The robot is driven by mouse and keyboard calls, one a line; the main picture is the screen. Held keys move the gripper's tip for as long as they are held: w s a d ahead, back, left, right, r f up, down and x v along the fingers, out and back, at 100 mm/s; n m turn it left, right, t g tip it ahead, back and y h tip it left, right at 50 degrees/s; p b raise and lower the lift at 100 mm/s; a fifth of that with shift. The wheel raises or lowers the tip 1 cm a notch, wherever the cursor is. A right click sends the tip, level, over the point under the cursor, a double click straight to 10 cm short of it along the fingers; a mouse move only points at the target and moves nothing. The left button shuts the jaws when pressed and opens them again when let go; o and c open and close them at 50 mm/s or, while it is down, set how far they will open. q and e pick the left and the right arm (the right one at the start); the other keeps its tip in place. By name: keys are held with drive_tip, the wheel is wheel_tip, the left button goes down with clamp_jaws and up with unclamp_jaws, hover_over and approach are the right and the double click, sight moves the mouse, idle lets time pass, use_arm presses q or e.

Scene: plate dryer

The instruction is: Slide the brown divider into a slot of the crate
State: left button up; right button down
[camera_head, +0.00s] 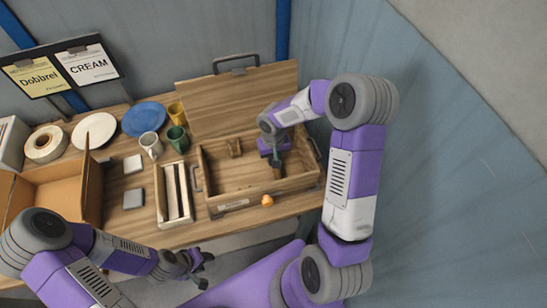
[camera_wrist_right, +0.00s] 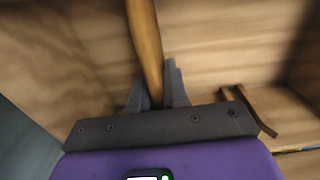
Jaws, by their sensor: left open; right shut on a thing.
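The large wooden crate (camera_head: 212,207) stands on the table with its lid (camera_head: 240,98) raised behind it. My right gripper (camera_head: 275,160) is inside its right half, pointing down. It is shut on a long brown piece, which shows between the fingers in the right wrist view (camera_wrist_right: 146,40); I take it for the divider, seen nearly edge-on. Its lower part shows below the gripper in the head view. I cannot tell whether it sits in a slot. My left gripper (camera_head: 198,267) is open and empty in front of the table, away from the crate.
A small brown piece (camera_head: 234,147) lies in the crate's back left. A narrow wooden tray (camera_head: 162,198) stands left of the crate. Further left are cups, a blue plate (camera_head: 143,118), a white plate (camera_head: 94,130) and an open box (camera_head: 50,185). A small orange object (camera_head: 267,201) is at the crate's front.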

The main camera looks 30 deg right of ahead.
drive_tip(key=c, duration=1)
unclamp_jaws()
drive_tip(key=shift+c, duration=0.2)
wheel_tip(320, 180, up, 8)
drive_tip(key=shift+f+p, duration=0.25)
drive_tip(key=shift+p, duration=0.1)
